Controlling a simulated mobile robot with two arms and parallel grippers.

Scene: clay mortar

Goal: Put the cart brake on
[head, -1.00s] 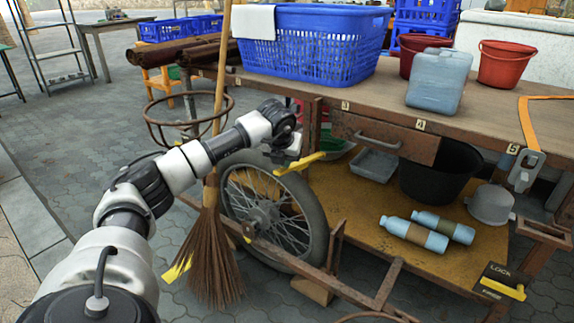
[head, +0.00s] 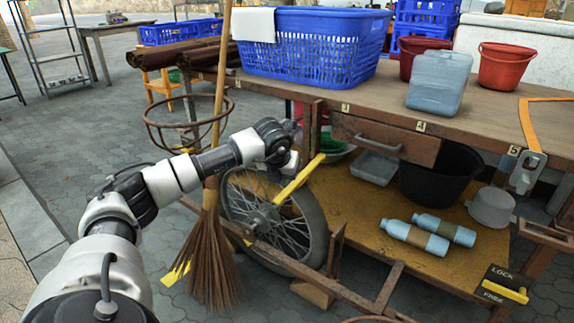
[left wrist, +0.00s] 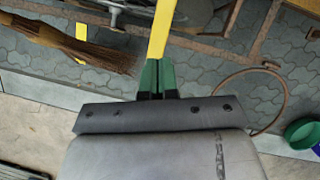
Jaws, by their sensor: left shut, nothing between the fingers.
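The black plate marked LOCK and FREE (head: 507,277) is at the cart's lower right in the head view. A yellow lever (head: 506,291) lies across it just above the word FREE. A long yellow bar (head: 299,181) slants in front of the wheel (head: 270,215). My left gripper (head: 287,163) is by the bar's upper part, far left of the plate. In the left wrist view, the shut green-and-black fingertips (left wrist: 157,75) meet the end of the yellow bar (left wrist: 162,28) in the picture; I cannot tell whether they touch. My right gripper is out of view.
The wooden cart (head: 400,112) carries a blue basket (head: 318,50) and a grey container (head: 437,82). A broom (head: 208,255) stands close to my left arm. Bottles (head: 415,237) and a black bucket (head: 440,178) are on the lower shelf. Paving is clear at the left.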

